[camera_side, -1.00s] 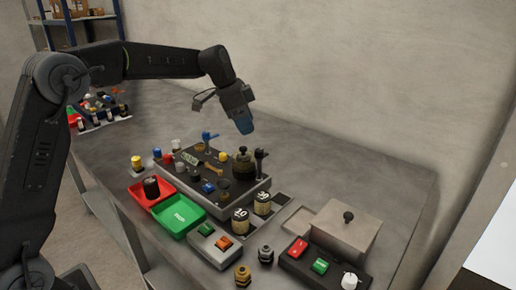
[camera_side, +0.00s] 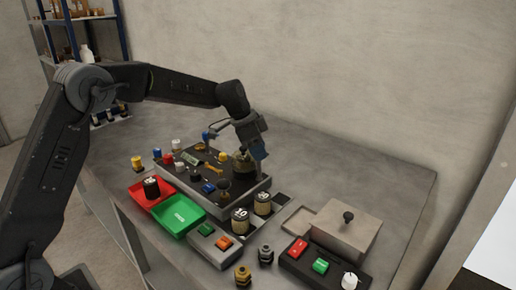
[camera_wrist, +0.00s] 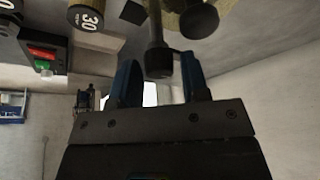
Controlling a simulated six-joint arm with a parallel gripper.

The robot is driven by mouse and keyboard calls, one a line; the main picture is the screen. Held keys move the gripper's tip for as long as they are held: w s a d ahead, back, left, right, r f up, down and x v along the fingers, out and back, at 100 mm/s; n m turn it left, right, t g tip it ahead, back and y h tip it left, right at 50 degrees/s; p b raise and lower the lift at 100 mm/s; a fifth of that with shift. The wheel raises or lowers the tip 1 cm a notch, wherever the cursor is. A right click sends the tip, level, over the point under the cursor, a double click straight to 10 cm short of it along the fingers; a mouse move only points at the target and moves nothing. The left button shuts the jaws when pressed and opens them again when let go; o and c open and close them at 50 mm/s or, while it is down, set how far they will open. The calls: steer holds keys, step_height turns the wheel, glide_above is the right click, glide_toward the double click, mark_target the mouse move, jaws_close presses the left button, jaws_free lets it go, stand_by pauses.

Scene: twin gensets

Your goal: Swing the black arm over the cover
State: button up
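The black arm (camera_wrist: 156,58) stands as a dark post with a thick rounded end. In the wrist view that end lies between the two blue fingers of my gripper (camera_wrist: 160,82), with gaps visible beside it, so the fingers look open around it. In the side view my gripper (camera_side: 260,152) is low at the right back corner of the dark panel and hides the black arm. A round olive cover (camera_side: 243,167) with a black knob sits just left of my gripper, partly hidden. The cover's knob (camera_wrist: 199,20) also shows in the wrist view, right of the black arm.
The panel (camera_side: 205,172) carries several small coloured parts. Red (camera_side: 138,192) and green (camera_side: 168,222) trays stand at its front left. Two dark-gold weights (camera_side: 240,222) stand in front. A grey box lid with a knob (camera_side: 335,228) is at the right. The table behind is clear.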

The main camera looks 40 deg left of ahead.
steer(key=c, duration=0.7)
steer(key=shift+o, duration=0.2)
steer(key=n+t+y, duration=0.1)
steer(key=n, duration=0.3)
steer(key=shift+d+r+n, duration=0.1)
steer(key=shift+n, duration=0.2)
steer(key=n+y, duration=0.2)
steer(key=n, duration=0.2)
steer(key=shift+d+n, duration=0.1)
steer(key=shift+n, duration=0.2)
steer(key=n+y, duration=0.2)
steer(key=n, duration=0.2)
steer(key=shift+d+n+g+y, duration=0.1)
steer(key=shift+n+g+y, duration=0.2)
steer(key=shift+n, duration=0.9)
steer(key=shift+n+g+y, duration=0.1)
steer(key=shift+n+y, duration=0.3)
steer(key=shift+n, duration=0.8)
